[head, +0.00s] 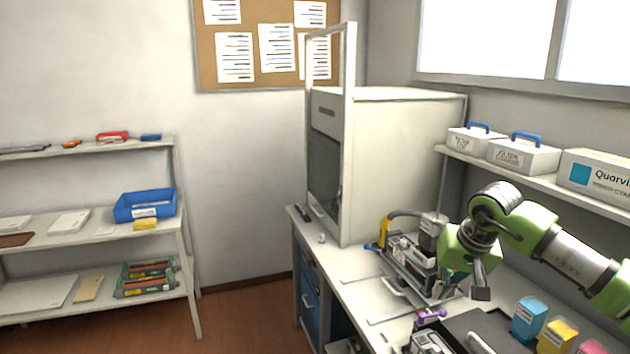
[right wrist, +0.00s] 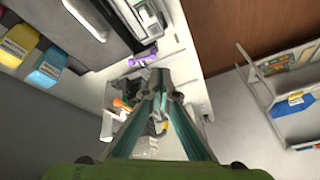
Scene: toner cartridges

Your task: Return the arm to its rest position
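My right arm (head: 580,262) comes in from the right in the head view, above the workbench. Its gripper (head: 481,292) points down over the bench, beside the grey device (head: 408,262). In the right wrist view the two teal fingers of the right gripper (right wrist: 161,88) come together at their tips, and I see nothing held between them. My left arm and gripper are not in view.
Blue (head: 527,320), yellow (head: 556,338) and pink (head: 592,348) cartridges stand on the bench at the lower right. A purple-handled item (head: 431,315) lies below the gripper. A tall white cabinet (head: 400,150) stands behind; a wall shelf (head: 540,180) holds boxes. Floor (head: 240,315) at left is clear.

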